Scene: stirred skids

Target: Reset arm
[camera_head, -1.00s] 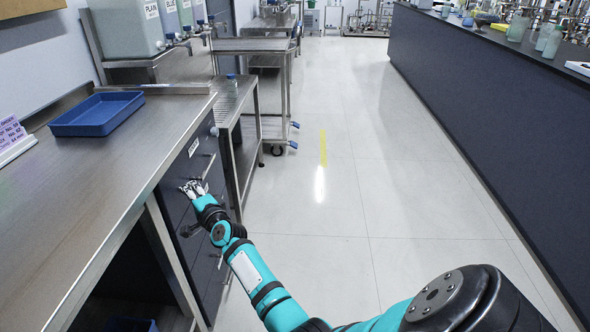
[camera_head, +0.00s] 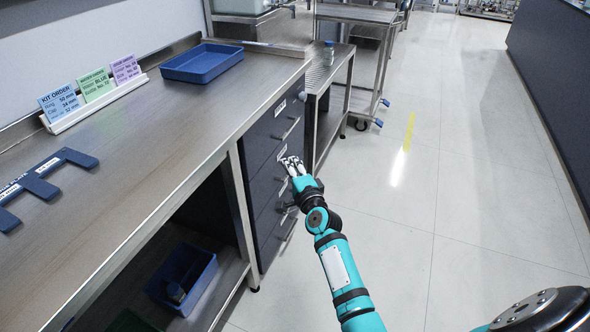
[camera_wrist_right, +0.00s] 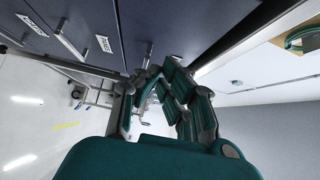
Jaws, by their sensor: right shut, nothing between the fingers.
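My right arm comes in from the lower right in the head view, and its gripper (camera_head: 293,164) is in front of the dark drawer unit (camera_head: 262,148) under the steel bench. The gripper is shut and empty. In the right wrist view the fingers (camera_wrist_right: 165,95) show close together, with the labelled drawer fronts (camera_wrist_right: 85,38) at upper left. I cannot tell whether the fingertips touch a drawer front or handle. My left gripper is not in view.
The steel bench (camera_head: 150,120) holds a blue tray (camera_head: 202,62), order cards (camera_head: 92,87) and a dark blue rack (camera_head: 42,182). A blue bin (camera_head: 183,276) sits on the shelf below. A steel cart (camera_head: 345,45) stands beyond. The floor at right is clear.

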